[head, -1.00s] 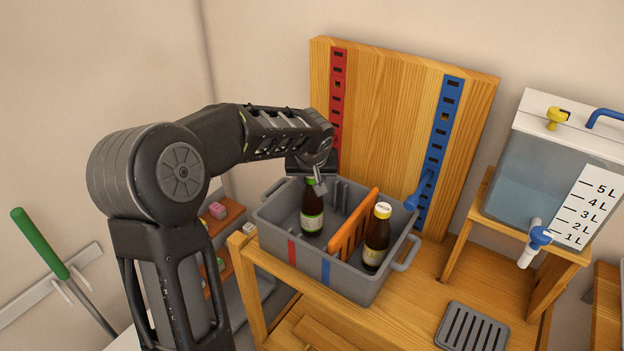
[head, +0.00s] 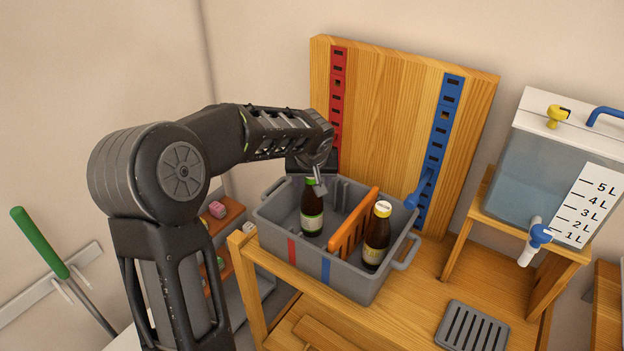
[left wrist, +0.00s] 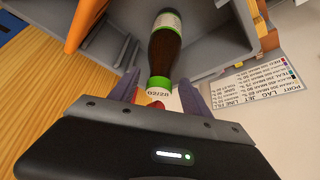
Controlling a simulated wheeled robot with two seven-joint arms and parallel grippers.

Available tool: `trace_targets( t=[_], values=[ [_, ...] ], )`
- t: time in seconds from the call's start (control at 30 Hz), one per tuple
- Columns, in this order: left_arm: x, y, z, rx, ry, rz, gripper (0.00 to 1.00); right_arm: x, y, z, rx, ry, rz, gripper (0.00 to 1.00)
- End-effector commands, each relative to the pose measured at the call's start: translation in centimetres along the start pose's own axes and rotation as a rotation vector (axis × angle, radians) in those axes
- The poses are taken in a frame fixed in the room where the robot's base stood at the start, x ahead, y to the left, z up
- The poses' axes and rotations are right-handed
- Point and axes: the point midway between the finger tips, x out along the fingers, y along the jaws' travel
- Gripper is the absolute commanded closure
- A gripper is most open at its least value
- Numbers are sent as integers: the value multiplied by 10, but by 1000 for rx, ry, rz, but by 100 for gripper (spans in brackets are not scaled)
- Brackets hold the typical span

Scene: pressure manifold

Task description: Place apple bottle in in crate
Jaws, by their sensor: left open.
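A dark bottle with a green cap and a green-and-white label (head: 312,222) stands in the left compartment of the grey crate (head: 345,278). A second dark bottle with a pale yellow cap and cream label (head: 376,238) stands in the right compartment, beyond the orange divider (head: 352,222). My left gripper (head: 318,186) is open at the top of the green-capped bottle. In the left wrist view the green-capped bottle (left wrist: 165,52) stands ahead of the open fingers (left wrist: 158,95), its cap marked 02/28. I cannot tell which bottle is the apple one. My right gripper is not in view.
The crate sits on a wooden bench (head: 420,290) before a wooden board (head: 390,130) with red and blue slotted strips. A water tank (head: 545,165) stands at right, with a grey drain grate (head: 472,326) below. Small shelves (head: 220,215) are at left.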

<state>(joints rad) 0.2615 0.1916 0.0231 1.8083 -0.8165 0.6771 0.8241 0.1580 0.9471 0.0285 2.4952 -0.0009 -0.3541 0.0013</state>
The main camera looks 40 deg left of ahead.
Motion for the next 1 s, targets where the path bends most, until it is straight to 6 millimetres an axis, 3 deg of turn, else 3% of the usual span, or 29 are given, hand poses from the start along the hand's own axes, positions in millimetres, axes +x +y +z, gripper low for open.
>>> trace_targets(
  t=[0.23,0.7,1.0],
  values=[
    [-19,1,-2,0,3,2,44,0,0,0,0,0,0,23],
    [-109,0,-1,0,2,1,44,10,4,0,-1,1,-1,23],
    [-122,0,-1,0,0,0,44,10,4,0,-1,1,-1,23]
  ],
)
